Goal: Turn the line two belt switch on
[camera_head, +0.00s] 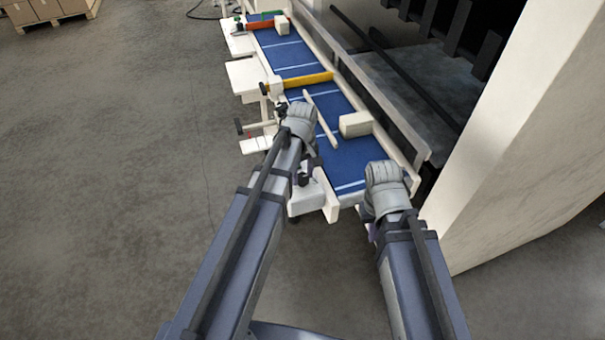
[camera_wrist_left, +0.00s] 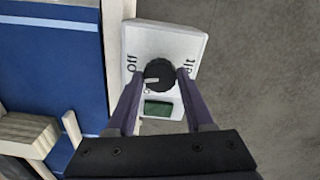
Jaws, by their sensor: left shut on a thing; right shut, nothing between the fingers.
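In the left wrist view a white switch plate (camera_wrist_left: 150,40) carries a round black knob (camera_wrist_left: 160,70) with a pale pointer line toward the left. "Off" is printed at its upper left; lettering at the right is partly hidden. A dark green rectangle (camera_wrist_left: 158,109) sits below the knob, between the fingers. My left gripper (camera_wrist_left: 159,78) is shut on the knob, one finger on each side. In the head view my left gripper (camera_head: 297,112) is at the conveyor's left edge, its fingertips mostly hidden. My right gripper (camera_head: 384,172) is shut and empty near the conveyor's near end.
The blue conveyor belt (camera_head: 338,158) has a yellow crossbar (camera_head: 308,81), a pale block (camera_head: 356,124) and a slanted pale bar (camera_head: 321,120). A white wall (camera_head: 535,130) stands at the right. Open floor (camera_head: 110,170) lies at the left.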

